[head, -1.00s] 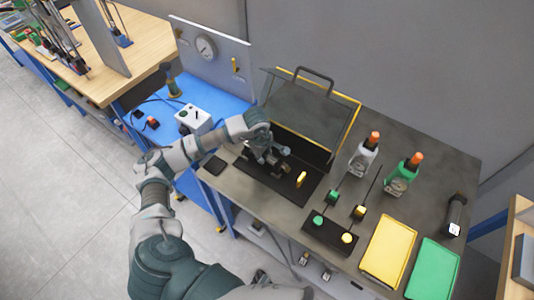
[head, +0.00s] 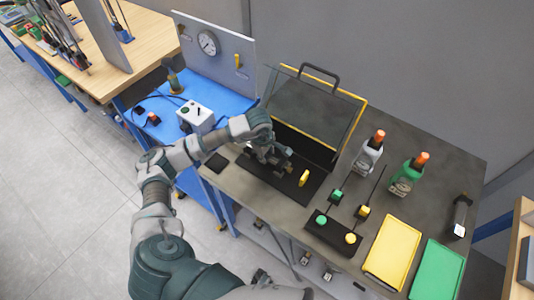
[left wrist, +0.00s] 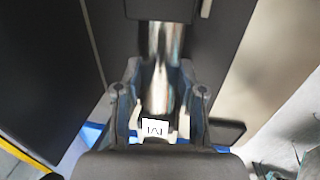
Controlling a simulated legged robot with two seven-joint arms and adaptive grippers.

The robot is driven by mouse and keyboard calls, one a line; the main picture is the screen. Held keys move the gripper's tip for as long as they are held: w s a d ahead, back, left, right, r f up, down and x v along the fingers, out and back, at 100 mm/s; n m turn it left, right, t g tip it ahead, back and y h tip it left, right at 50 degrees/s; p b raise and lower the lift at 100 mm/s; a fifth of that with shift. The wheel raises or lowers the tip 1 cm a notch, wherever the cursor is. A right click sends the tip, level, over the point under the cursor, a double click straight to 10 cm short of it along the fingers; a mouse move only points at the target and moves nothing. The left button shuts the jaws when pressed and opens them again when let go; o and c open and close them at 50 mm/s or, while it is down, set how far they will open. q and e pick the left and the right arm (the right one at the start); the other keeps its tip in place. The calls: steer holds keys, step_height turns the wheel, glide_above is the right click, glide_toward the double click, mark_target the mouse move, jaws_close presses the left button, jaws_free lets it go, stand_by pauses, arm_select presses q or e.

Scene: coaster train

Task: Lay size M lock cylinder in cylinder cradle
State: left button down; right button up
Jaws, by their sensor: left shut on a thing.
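My left gripper (head: 277,159) is over the black base plate (head: 309,193) on the dark bench. In the left wrist view the gripper (left wrist: 158,105) is shut on the shiny metal lock cylinder (left wrist: 160,62). A white label (left wrist: 156,127) that appears to read M shows between its fingers. The gripper and arm hide much of the cylinder in the head view. I cannot pick out the cylinder cradle clearly, nor tell whether the cylinder touches anything below. My right gripper is not in view.
A raised clear guard with yellow edges (head: 345,122) stands behind the plate. A yellow lever (head: 304,178) stands on the plate's right part. A button box (head: 332,232), two bottles, a yellow tray (head: 390,247) and a green tray (head: 437,270) are to the right.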

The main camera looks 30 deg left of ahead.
arm_select(q)
steer(key=c, duration=0.6)
jaws_free()
steer(key=shift+a+f, duration=0.1)
steer(key=shift+s, duration=0.1)
steer(key=r, duration=0.4)
steer(key=s+r, duration=0.1)
steer(key=r, duration=0.6)
steer(key=shift+s+a+r, duration=0.1)
steer(key=shift+s+r, duration=0.3)
steer(key=shift+f, duration=0.1)
